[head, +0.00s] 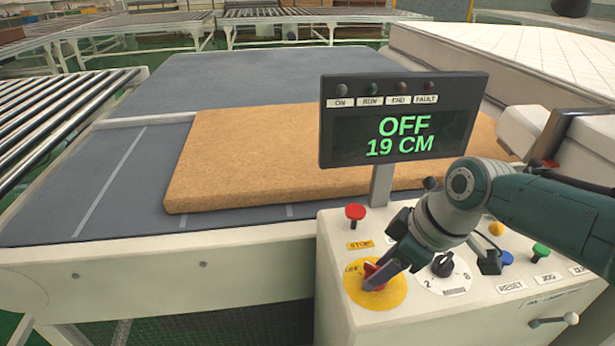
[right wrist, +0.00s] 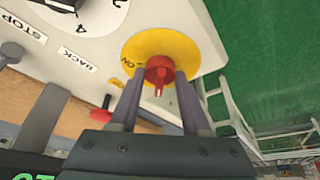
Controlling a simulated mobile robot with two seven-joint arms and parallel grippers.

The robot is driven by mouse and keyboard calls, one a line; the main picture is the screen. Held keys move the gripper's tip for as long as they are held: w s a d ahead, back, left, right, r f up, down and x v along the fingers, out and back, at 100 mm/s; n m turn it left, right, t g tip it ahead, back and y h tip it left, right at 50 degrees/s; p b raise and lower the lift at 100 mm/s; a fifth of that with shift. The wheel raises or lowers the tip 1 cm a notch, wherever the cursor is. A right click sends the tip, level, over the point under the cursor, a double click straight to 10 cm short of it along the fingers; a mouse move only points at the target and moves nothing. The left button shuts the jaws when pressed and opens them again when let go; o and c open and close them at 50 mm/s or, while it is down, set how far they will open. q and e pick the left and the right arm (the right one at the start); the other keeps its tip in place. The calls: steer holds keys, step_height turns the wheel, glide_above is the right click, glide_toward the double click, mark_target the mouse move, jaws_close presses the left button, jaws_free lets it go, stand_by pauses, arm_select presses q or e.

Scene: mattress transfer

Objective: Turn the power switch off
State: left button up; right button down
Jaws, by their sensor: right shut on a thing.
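The power switch (head: 371,270) is a red rotary knob on a yellow round plate (head: 392,294) at the front left of the white control panel. My right gripper (head: 384,276) reaches down onto it and is shut on the red knob. In the right wrist view the red knob (right wrist: 160,72) sits between the two fingers of my right gripper (right wrist: 160,90), over the yellow plate with part of an "ON" label showing. The display (head: 404,120) above reads "OFF" and "19 CM", its lamps dim. My left gripper is not in view.
A red stop button (head: 355,212), a black dial (head: 443,264) and blue and green buttons (head: 540,250) share the panel. A brown mattress slab (head: 250,150) lies on the grey bed behind. A roller conveyor (head: 60,115) stands at left, a white mattress (head: 510,55) at back right.

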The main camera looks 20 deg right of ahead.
steer(key=shift+c, duration=1.8)
jaws_free()
steer(key=shift+r, duration=0.1)
steer(key=shift+s+d+r+p, duration=0.1)
steer(key=shift+s+r+p, duration=0.05)
steer(key=shift+r+p, duration=0.2)
steer(key=p+v, duration=0.3)
steer(key=v, duration=0.6)
